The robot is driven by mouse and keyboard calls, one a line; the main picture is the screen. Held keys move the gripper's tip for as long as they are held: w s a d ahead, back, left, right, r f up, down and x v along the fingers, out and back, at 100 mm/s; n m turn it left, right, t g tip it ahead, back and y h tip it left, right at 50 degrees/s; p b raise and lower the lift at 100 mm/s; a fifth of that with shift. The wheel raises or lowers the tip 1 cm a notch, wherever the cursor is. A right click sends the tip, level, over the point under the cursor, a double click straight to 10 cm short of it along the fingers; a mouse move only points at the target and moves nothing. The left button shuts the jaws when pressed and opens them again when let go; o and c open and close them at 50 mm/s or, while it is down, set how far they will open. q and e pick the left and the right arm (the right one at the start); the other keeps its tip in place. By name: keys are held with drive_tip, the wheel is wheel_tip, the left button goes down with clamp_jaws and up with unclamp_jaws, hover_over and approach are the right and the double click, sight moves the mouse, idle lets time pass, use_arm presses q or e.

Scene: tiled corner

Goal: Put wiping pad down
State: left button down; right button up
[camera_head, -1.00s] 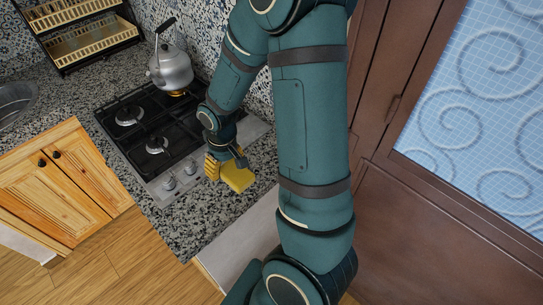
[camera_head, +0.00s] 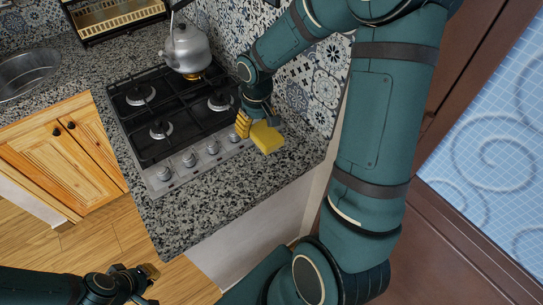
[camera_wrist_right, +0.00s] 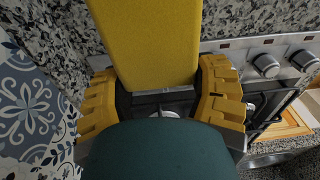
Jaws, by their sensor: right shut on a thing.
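The wiping pad (camera_head: 267,138) is a yellow block. It is at the counter's right part, beside the stove's right edge, in the head view. My right gripper (camera_head: 249,125) is shut on it. In the right wrist view the pad (camera_wrist_right: 150,40) sticks out from between the yellow fingers of the right gripper (camera_wrist_right: 160,92), with speckled counter behind it. I cannot tell whether the pad touches the counter. My left gripper (camera_head: 138,284) is low at the left, over the wooden floor, apart from the counter. Its fingers are too small to read.
The speckled counter (camera_head: 205,208) is bare in front of and right of the stove (camera_head: 150,120). A grey kettle (camera_head: 188,50) stands on a back burner with a glow under it. A patterned tile wall (camera_head: 300,80) is close behind my right arm.

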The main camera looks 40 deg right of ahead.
sight(257, 152)
wheel_tip(257, 152, down, 10)
drive_tip(key=shift+r+b, duration=0.1)
drive_tip(key=shift+b, duration=0.65)
drive_tip(key=o, duration=1.3)
drive_tip(key=shift+r, duration=0.1)
drive_tip(key=r, duration=0.4)
drive_tip(key=r+p, duration=0.1)
drive_tip(key=r, duration=0.3)
drive_tip(key=r+p, duration=0.1)
drive_tip(key=r, duration=0.3)
drive_tip(key=shift+s+d, duration=0.1)
drive_tip(key=shift+s, duration=0.3)
